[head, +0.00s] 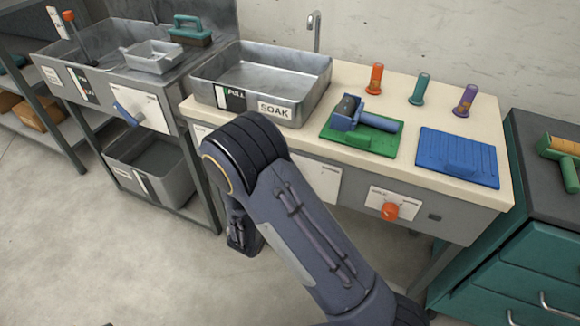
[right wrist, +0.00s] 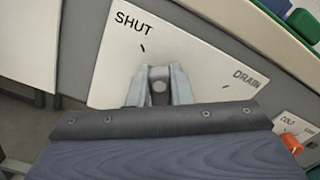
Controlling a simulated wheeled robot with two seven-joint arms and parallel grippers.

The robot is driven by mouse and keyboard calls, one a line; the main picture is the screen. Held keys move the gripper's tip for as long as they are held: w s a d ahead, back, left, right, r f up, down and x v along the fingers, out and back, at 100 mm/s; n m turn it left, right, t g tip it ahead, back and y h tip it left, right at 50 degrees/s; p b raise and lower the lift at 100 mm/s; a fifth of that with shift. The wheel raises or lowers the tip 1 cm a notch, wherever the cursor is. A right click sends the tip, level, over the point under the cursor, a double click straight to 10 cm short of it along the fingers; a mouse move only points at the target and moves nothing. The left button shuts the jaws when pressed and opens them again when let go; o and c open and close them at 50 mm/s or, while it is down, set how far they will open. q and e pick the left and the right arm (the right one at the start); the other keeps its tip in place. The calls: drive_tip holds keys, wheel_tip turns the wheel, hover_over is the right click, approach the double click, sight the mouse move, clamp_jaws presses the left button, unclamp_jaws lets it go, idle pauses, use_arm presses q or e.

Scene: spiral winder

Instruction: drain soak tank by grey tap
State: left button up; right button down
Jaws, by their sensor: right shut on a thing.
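The soak tank (head: 205,92) is a metal basin labelled SOAK set in the pale bench top. A gauge reading what looks like FULL (head: 231,98) is on its front. I cannot tell the liquid level inside. In the right wrist view a white plate (right wrist: 115,70) is marked SHUT and DRAIN. My right gripper (right wrist: 160,78) is shut on the grey tap (right wrist: 159,90) in front of this plate, and the fingers hide most of the tap. Its exact angle cannot be told. In the head view my right arm hides the tap and much of the plate (head: 318,180). My left gripper is not in view.
An orange knob (head: 390,211) is on the bench front at right. A blue-handled tap (head: 127,115) is on the left sink unit. On the bench are a green tray (head: 368,141), a blue board (head: 457,156) and orange, teal and purple spools. A grey bin (head: 150,172) sits below left.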

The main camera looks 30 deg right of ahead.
drive_tip(key=shift+w+a+f+n+p, duration=0.2)
drive_tip(key=shift+n+p, duration=0.2)
drive_tip(key=shift+n, duration=0.2)
drive_tip(key=shift+w+a+f+n+p, duration=0.2)
drive_tip(key=shift+n+p, duration=0.2)
drive_tip(key=shift+n, duration=0.2)
drive_tip(key=c, duration=1.3)
unclamp_jaws()
drive_tip(key=v, duration=0.8)
drive_tip(key=shift+d, duration=0.1)
